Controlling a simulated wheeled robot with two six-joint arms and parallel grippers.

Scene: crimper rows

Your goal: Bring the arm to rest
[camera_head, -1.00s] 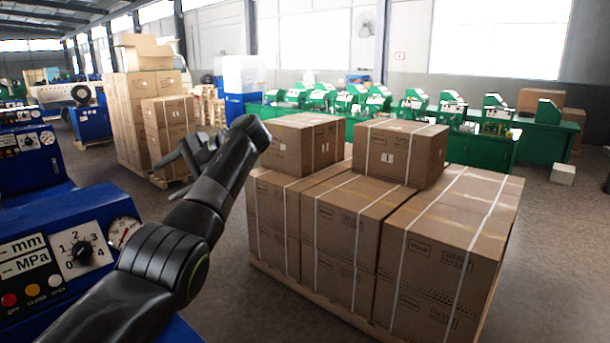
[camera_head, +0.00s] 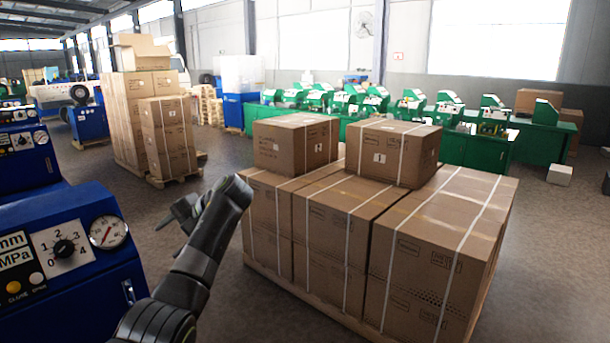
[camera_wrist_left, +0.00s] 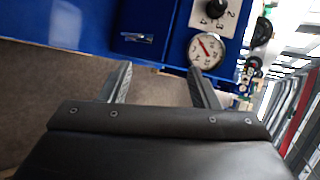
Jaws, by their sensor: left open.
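My left arm comes in from the bottom of the head view, with its black left gripper (camera_head: 182,212) raised in the air between the blue machine (camera_head: 75,270) and the strapped boxes. In the left wrist view its two fingers (camera_wrist_left: 160,85) stand well apart with nothing between them. The blue machine's side and its round gauge (camera_wrist_left: 205,51) show beyond the fingertips. The gauge (camera_head: 108,229), a dial and buttons also show on the machine in the head view. My right gripper is not in view.
A pallet of strapped cardboard boxes (camera_head: 345,215) stands close on the right of the arm. Another box stack (camera_head: 150,115) is farther back left. Green machines (camera_head: 465,145) line the far wall. Grey floor (camera_head: 120,205) is open between the blue machine and the stacks.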

